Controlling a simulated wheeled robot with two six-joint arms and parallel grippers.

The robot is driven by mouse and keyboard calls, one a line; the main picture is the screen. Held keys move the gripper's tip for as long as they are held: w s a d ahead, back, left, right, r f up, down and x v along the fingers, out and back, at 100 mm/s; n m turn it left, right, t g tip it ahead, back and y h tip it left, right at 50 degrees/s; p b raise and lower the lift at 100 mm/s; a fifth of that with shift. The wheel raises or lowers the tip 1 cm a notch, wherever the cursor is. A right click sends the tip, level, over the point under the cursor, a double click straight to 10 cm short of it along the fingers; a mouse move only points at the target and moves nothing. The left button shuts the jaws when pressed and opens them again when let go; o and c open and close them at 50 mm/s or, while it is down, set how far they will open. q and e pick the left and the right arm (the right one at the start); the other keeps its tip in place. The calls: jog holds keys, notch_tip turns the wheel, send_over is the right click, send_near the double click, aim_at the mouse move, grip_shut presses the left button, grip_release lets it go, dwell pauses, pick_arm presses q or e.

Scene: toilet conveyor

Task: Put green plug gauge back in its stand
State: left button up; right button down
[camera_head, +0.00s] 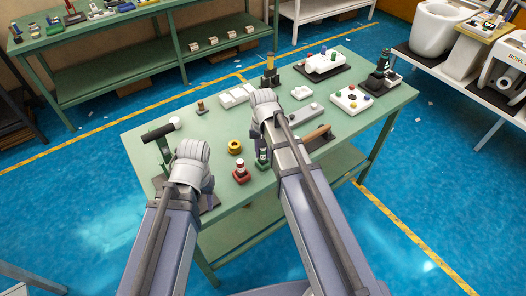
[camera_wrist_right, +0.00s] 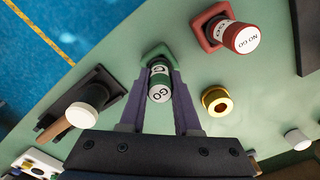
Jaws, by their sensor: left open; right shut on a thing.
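The green plug gauge (camera_wrist_right: 160,93), with a white end marked GO, is between the two fingers of my right gripper (camera_wrist_right: 160,78), which is shut on it. Its green stand (camera_wrist_right: 153,51) shows just beyond the gauge in the right wrist view. The gauge lines up over the stand, but I cannot tell whether it is seated.
A red NO GO gauge (camera_wrist_right: 240,37) stands in a red base close to the green one. A brass ring (camera_wrist_right: 216,101) lies nearby. A black stand with a white knob (camera_wrist_right: 83,114) is on the other side. Several fixtures fill the green table's (camera_head: 378,116) far side.

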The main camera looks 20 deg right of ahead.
jog(key=c, duration=0.5)
grip_release()
jog(key=shift+c, duration=0.2)
pick_arm(q)
jog(key=shift+r, duration=0.15)
pick_arm(e)
jog(key=shift+r, duration=0.1)
notch_tip(320, 180, up, 8)
jog(key=p, duration=0.8)
jog(key=shift+f, duration=0.2)
pick_arm(q)
notch_tip(320, 180, up, 8)
jog(key=shift+f, duration=0.25)
